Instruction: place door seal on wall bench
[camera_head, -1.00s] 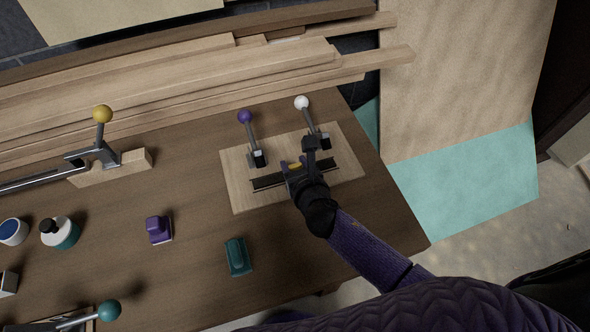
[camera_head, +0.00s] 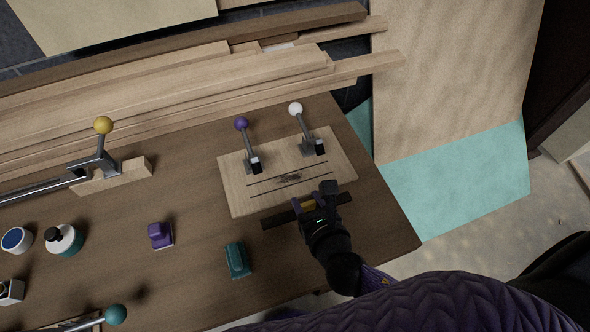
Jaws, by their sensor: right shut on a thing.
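The door seal (camera_head: 279,219) is a dark, narrow strip. My right gripper (camera_head: 312,206) is shut on it near its right part and holds it just in front of the light wooden board (camera_head: 237,196). Part of the strip is hidden behind the gripper; I cannot tell how high it is above the bench. The board carries two dark parallel lines with a dark smudge between them. The wall bench (camera_head: 194,277) is the brown wooden top under everything. My left gripper is not in view.
Two toggle clamps stand on the board, with a purple knob (camera_head: 241,124) and a white knob (camera_head: 295,108). A purple block (camera_head: 160,235) and a teal block (camera_head: 237,260) lie left of my gripper. Planks (camera_head: 180,88) line the back. Bare bench lies between the blocks.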

